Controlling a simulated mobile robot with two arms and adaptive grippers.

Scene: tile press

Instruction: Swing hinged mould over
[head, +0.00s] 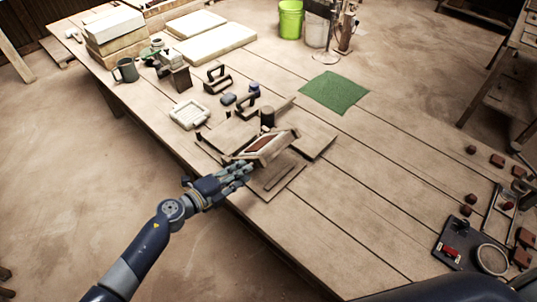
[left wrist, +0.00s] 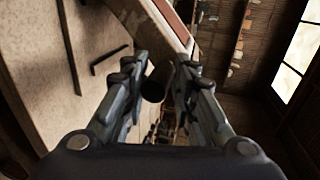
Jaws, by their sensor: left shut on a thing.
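The hinged mould (head: 268,147) is a pale wooden frame with a red-brown inside. It stands tilted above wooden boards near the table's front edge in the head view. My left gripper (head: 240,176) reaches in from the left and is shut at the mould's near side. In the left wrist view, my left gripper's fingers (left wrist: 158,95) are on both sides of a dark rounded handle (left wrist: 156,84), with the pale mould edge (left wrist: 165,27) just beyond. The exact contact is partly hidden by the fingers. My right gripper is not in view.
Flat boards (head: 312,140) lie around the mould. A green cloth (head: 334,92) lies farther back. A dark tray (head: 462,243) sits at right. The table's middle right is mostly clear.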

